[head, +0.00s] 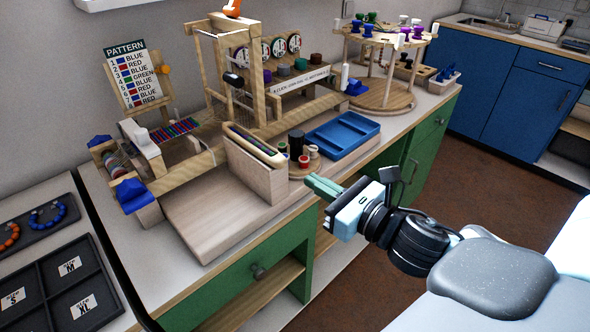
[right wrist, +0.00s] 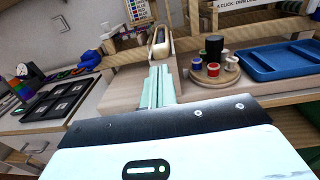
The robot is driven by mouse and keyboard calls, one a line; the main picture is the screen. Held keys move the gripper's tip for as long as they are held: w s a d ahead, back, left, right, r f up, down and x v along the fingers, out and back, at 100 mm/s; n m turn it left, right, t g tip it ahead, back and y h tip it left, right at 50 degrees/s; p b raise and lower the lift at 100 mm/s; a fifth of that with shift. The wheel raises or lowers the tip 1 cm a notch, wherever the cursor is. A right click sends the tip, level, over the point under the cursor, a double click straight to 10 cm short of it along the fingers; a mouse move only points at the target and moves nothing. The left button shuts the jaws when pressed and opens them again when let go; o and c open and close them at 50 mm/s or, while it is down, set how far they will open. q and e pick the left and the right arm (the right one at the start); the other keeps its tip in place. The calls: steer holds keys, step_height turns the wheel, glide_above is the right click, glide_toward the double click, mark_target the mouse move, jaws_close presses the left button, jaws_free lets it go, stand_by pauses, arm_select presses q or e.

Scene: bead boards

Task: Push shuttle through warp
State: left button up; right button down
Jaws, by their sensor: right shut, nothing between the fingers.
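A wooden loom (head: 190,168) stands on the counter with a short band of red, blue and green weaving (head: 174,131) on it. Its upright frame (head: 257,85) rises behind; single warp threads are too fine to follow. A long narrow shuttle (head: 256,142) appears to lie in the top of a wooden holder (head: 250,172) at the loom's front. The shuttle also shows in the right wrist view (right wrist: 158,37), beyond my fingertips. My right gripper (head: 322,187) is shut and empty, in front of the counter and right of the holder, apart from both. My left gripper is not in view.
A round tray of spools (head: 302,168) and a blue tray (head: 342,136) stand right of the holder. A pattern card (head: 134,75) leans behind the loom. A round spool stand (head: 384,100) is at the back. A wooden board (head: 215,212) before the loom is bare.

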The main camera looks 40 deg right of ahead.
mark_target(283, 163)
steer(key=w, duration=0.2)
steer(key=w+a, duration=0.1)
steer(key=w, duration=0.1)
steer(key=shift+w+p, duration=0.3)
steer(key=shift+w, duration=0.05)
steer(key=shift+w+a, duration=0.1)
steer(key=shift+w, duration=0.5)
